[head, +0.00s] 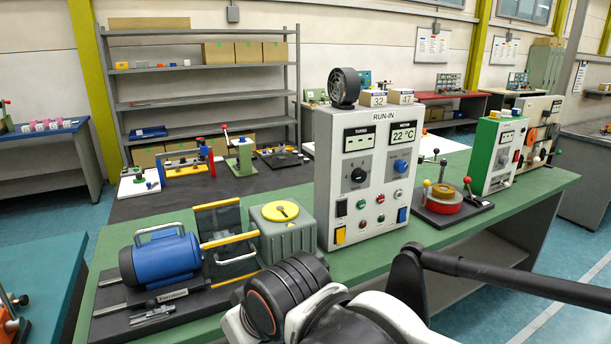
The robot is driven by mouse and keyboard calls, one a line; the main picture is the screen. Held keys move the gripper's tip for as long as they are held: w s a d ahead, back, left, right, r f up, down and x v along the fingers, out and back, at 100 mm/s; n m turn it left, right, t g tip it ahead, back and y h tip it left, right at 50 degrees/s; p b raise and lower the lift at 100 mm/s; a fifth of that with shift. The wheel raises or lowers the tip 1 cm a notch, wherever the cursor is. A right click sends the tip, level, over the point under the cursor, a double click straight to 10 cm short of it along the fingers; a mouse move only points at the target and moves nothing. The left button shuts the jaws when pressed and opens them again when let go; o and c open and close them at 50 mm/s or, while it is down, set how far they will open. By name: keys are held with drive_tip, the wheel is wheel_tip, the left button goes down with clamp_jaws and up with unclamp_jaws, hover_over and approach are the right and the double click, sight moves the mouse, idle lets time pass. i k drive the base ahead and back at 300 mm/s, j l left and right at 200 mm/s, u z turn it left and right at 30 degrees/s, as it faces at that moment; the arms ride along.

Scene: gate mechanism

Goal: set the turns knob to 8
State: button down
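The grey-white RUN-IN panel box (333,138) stands on the green bench in the middle of the head view. A display labelled TURNS (359,139) on its left half shows only dashes. The black turns knob (358,175) sits below that display, and nothing covers it. Its pointer setting is too small to read. A blue knob (400,165) sits to its right, under a display reading 22 °C (403,134). My arm links cross the bottom of the view, in front of the bench and below the panel. My gripper cannot be made out.
A blue motor (160,256) and a grey gearbox with a yellow top (283,232) stand left of the panel. A red round fixture with levers (443,198) and a green panel box (497,150) stand to its right. A black fan (344,86) sits on top.

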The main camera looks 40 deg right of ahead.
sight(358, 174)
drive_tip(key=z, duration=1.65)
